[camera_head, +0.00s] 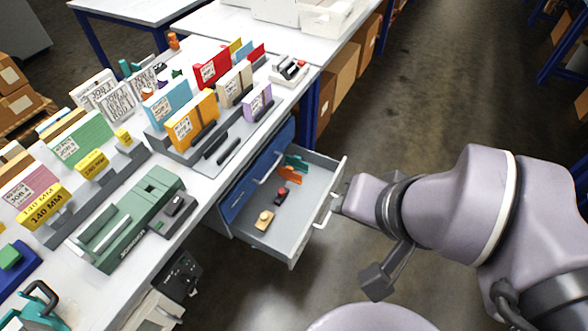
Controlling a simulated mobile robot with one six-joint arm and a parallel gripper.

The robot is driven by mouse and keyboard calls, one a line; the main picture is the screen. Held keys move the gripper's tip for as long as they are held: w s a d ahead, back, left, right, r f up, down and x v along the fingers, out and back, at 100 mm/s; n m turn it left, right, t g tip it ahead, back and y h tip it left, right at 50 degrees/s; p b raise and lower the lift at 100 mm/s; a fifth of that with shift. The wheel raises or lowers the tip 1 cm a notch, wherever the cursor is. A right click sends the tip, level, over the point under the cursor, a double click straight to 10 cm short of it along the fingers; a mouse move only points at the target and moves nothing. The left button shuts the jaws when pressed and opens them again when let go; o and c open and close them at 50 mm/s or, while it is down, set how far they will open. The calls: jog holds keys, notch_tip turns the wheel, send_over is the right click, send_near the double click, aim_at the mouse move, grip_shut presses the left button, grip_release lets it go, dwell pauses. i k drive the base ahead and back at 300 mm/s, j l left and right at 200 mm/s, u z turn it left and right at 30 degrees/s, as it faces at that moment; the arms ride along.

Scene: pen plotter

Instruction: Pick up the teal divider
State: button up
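A small teal piece (296,163), which looks like the teal divider, lies in the open grey drawer (284,240) near its far right corner. An orange piece (289,176) lies just in front of it. My gripper (337,206) is at the outside of the drawer front, close to its pale handle (322,210). The teal piece is beyond the drawer front from it, inside the drawer. The fingertips are small and partly hidden, so I cannot tell whether they are open or shut, or touch the handle.
The drawer also holds a dark piece with a red top (281,195) and a tan block (264,219). Above it, the white bench (205,185) carries upright coloured boxes, a green plotter-like machine (130,222) and dark bars. Open floor lies right of the drawer.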

aim_at(295, 162)
jog(key=i+l+u, duration=0.2)
jog(key=u, duration=0.2)
jog(key=i+l+u, duration=0.55)
jog(key=l+u, duration=0.25)
jog(key=i+l+u, duration=0.2)
jog(key=u, duration=0.25)
jog(key=l+u, duration=0.4)
jog(key=l, duration=0.15)
jog(key=l+u, duration=0.4)
jog(key=i+l, duration=0.05)
jog(key=l, duration=0.05)
